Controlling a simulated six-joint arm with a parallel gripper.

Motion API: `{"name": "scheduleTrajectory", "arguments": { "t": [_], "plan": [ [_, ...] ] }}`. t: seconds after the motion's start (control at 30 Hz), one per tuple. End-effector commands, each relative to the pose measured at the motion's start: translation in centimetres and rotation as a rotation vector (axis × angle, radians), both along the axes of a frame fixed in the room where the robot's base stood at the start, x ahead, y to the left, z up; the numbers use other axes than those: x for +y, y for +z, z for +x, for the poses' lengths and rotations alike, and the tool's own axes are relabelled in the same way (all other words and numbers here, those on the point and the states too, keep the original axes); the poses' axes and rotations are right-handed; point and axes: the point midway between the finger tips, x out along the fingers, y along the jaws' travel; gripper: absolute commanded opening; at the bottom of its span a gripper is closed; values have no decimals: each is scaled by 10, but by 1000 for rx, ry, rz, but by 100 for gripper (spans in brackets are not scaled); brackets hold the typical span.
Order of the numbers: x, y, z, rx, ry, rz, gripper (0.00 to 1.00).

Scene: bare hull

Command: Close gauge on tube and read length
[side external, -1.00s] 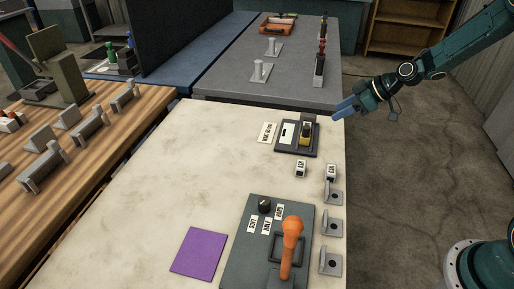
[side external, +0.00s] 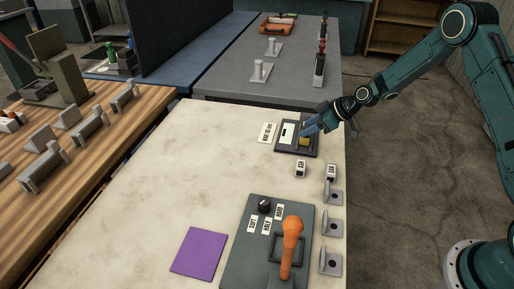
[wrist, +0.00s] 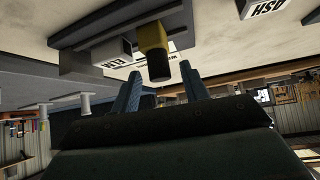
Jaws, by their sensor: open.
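The gauge (side external: 287,136) is a dark flat base with a white panel and a yellow block (side external: 304,141), at the table's far right. In the wrist view the yellow block (wrist: 152,36) carries a dark round-ended piece (wrist: 159,67); I cannot tell whether this is the tube or a knob. A pale labelled block (wrist: 110,52) sits beside it. My gripper (side external: 309,128) is at the gauge and partly covers its right side. In the wrist view my gripper (wrist: 163,88) is open, its blue fingers apart, with the dark piece just beyond their tips and nothing between them.
A white label card (side external: 267,133) lies left of the gauge. Small labelled blocks (side external: 300,168) and grey brackets (side external: 331,226) stand nearer. A panel with an orange lever (side external: 291,245) and a purple mat (side external: 199,253) are in front. The table's middle is clear.

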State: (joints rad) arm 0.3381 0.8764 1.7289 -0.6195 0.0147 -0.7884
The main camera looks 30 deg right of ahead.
Motion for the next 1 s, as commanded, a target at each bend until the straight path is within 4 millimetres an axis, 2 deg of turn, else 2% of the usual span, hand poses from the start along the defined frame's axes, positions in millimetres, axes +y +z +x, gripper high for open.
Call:
{"name": "scheduleTrajectory", "arguments": {
  "t": [0.2,0.5,0.67,1.0],
  "plan": [
    [5,-9,7,0,-1,1,45],
    [6,-10,7,0,-1,1,45],
    [6,-9,7,0,0,0,13],
    [0,-10,13,-1,-1,0,12]
  ]
}}
